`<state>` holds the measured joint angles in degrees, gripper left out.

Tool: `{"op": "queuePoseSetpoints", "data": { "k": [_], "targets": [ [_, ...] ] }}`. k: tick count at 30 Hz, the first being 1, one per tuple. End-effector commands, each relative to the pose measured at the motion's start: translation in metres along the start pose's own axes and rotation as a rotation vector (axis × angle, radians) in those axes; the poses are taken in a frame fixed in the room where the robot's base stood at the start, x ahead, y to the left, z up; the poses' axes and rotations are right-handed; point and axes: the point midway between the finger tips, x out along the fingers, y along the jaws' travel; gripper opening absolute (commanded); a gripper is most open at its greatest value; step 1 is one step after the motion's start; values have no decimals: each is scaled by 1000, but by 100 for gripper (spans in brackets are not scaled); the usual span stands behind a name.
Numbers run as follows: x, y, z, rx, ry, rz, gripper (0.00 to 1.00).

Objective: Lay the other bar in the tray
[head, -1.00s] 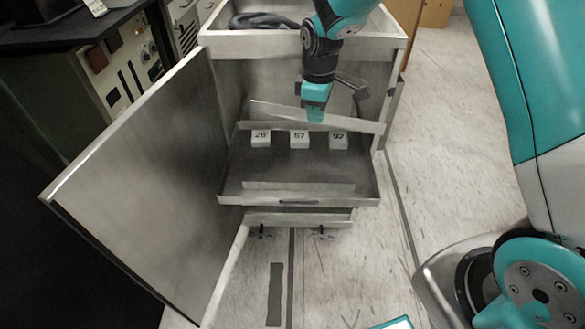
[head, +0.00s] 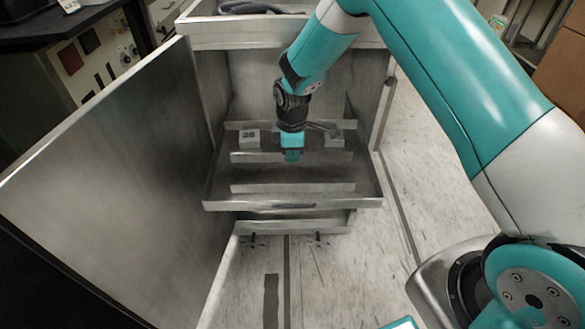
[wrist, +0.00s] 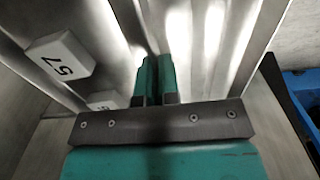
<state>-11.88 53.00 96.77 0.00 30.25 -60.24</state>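The tray (head: 222,192) is pulled out of the open metal cabinet. One thin grey bar (head: 320,188) lies crosswise near its front. The other bar (head: 245,157) runs level and roughly parallel behind it, at or just above the tray floor; I cannot tell whether it touches. My gripper (head: 292,157) points down at the middle of this rear bar, with its fingers on either side of it. In the wrist view the fingers (wrist: 154,80) are close together, with the thin bar seemingly between them.
The cabinet door (head: 110,180) stands open on the left.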

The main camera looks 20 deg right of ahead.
Motion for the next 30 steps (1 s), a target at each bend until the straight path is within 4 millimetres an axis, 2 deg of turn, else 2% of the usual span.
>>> {"op": "queuePoseSetpoints", "data": {
  "k": [5, 12, 23, 24, 26, 30],
  "targets": [
    [13, 0, 1, 2, 0, -1, 0],
    [46, 0, 0, 2, 0, 0, 0],
    [50, 1, 0, 2, 1, 1, 0],
    [49, 0, 0, 2, 1, 1, 12],
    [49, 0, 0, 2, 0, 1, 26],
    [49, 0, 0, 2, 0, 1, 28]
  ]
}}
